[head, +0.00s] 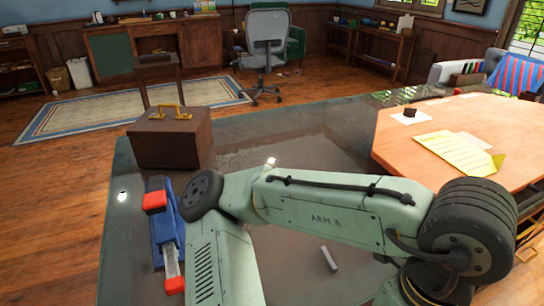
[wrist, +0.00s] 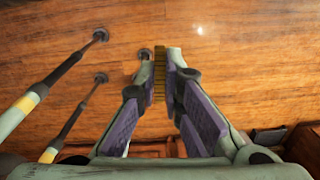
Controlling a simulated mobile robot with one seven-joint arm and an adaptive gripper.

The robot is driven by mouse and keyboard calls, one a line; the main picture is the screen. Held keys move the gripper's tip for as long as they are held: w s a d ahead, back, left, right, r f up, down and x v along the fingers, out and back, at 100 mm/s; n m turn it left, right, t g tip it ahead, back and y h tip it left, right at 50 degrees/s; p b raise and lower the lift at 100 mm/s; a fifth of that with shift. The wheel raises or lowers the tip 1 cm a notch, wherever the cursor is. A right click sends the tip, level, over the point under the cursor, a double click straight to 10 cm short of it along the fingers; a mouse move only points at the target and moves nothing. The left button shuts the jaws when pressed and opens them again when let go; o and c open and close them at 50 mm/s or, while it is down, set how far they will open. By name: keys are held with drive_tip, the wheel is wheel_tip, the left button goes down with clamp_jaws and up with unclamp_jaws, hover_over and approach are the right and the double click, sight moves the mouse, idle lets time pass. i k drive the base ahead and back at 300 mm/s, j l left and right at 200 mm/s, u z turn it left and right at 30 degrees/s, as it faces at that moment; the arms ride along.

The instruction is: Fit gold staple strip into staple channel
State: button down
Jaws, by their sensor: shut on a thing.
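My gripper (wrist: 160,64) shows in the wrist view with its two fingers shut on the gold staple strip (wrist: 159,82), which sits upright in the picture between the fingertips. Wooden floor lies behind it. In the head view the gripper and the strip cannot be made out; my green arm crosses the front of the picture. A blue and red stapler (head: 162,228) lies on the dark table at the left, opened, with a pale metal staple channel (head: 171,262) toward its front end. The arm stands close to its right. The stapler does not show in the wrist view.
A brown box (head: 171,142) with a gold handle stands behind the stapler. A small grey bar (head: 329,259) lies on the dark table (head: 300,150) in front of my arm. A wooden desktop (head: 450,125) with yellow paper is at the right. The table's back middle is clear.

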sight(175, 284)
drive_tip(key=k, duration=1.2)
